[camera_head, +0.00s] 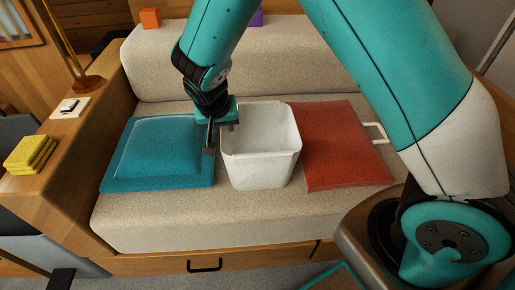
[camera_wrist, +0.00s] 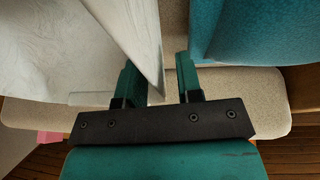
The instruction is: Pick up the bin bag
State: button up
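A white, open-topped bin (camera_head: 262,168) stands upright on the middle of the sofa seat. Its inside looks white and slightly creased, like a bin bag (camera_head: 262,121), but I cannot clearly tell bag from bin. In the wrist view a creased white surface (camera_wrist: 62,45) fills the upper left. My gripper (camera_head: 219,132) points down at the bin's left rim. In the wrist view the two fingers (camera_wrist: 161,80) are apart, with a thin white edge (camera_wrist: 153,62) in the gap between them. I cannot tell whether either finger touches it.
A teal cushion (camera_head: 158,152) lies close left of the bin, and a red cushion (camera_head: 340,148) lies to its right. The sofa (camera_head: 160,232) has a wooden arm at left with yellow sponges (camera_head: 31,153) on it. An orange block (camera_head: 150,18) sits on the backrest.

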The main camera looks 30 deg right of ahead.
jog(key=shift+f, duration=0.25)
jog(key=shift+c, duration=0.2)
grip_shut()
